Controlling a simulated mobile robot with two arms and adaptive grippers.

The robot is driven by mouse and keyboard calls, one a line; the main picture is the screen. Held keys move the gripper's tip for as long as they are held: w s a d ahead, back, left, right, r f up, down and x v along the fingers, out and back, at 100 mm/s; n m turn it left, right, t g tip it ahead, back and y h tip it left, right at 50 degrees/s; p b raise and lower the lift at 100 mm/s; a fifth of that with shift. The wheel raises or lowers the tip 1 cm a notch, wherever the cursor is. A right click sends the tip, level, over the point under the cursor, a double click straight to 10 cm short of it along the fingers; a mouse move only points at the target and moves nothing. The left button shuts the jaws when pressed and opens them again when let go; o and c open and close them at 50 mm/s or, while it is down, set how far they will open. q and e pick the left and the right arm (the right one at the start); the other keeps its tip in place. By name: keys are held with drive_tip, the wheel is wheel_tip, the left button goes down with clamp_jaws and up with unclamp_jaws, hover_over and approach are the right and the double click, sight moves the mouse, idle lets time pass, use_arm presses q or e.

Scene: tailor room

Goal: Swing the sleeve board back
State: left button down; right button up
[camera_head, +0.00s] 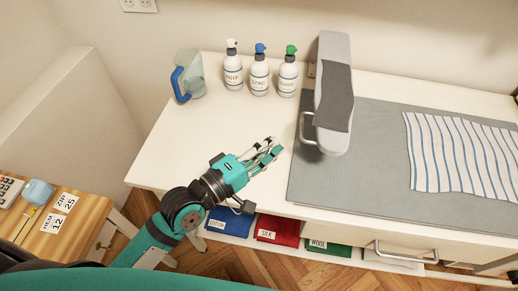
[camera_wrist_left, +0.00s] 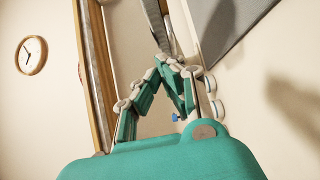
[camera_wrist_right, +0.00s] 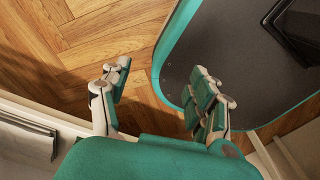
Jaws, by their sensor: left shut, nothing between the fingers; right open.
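The sleeve board (camera_head: 333,52) is a long, pale grey, padded board with a dark grey patch. In the head view it reaches from the back wall out over the table, with its rounded near end over the grey mat. A pale loop handle (camera_head: 304,128) is on its left side near that end. My left gripper (camera_head: 268,155) is to the left of the handle and apart from it, over bare table top. It is shut and empty; its fingers also show in the left wrist view (camera_wrist_left: 172,66). My right gripper (camera_wrist_right: 158,88) is open and empty, over the floor.
A striped cloth (camera_head: 462,155) lies on the grey mat (camera_head: 375,185) at right. Labelled folded cloths (camera_head: 277,231) fill the shelf below. The front-left table top is clear.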

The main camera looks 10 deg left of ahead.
sight(317, 127)
use_arm(q)
drive_tip(key=w+d, duration=0.1)
drive_tip(key=d, duration=0.1)
drive_tip(key=w+d+p, duration=0.1)
drive_tip(key=d, duration=0.1)
drive_tip(key=w+d, duration=0.1)
drive_tip(key=d, duration=0.1)
drive_tip(key=shift+w+d+p, duration=0.25)
drive_tip(key=shift+w+p, duration=0.05)
drive_tip(key=shift+w, duration=0.05)
drive_tip(key=shift+f, duration=0.1)
use_arm(e)
drive_tip(key=shift+w+d+r, duration=0.75)
drive_tip(key=shift+w+r, duration=0.05)
drive_tip(key=shift+r, duration=0.2)
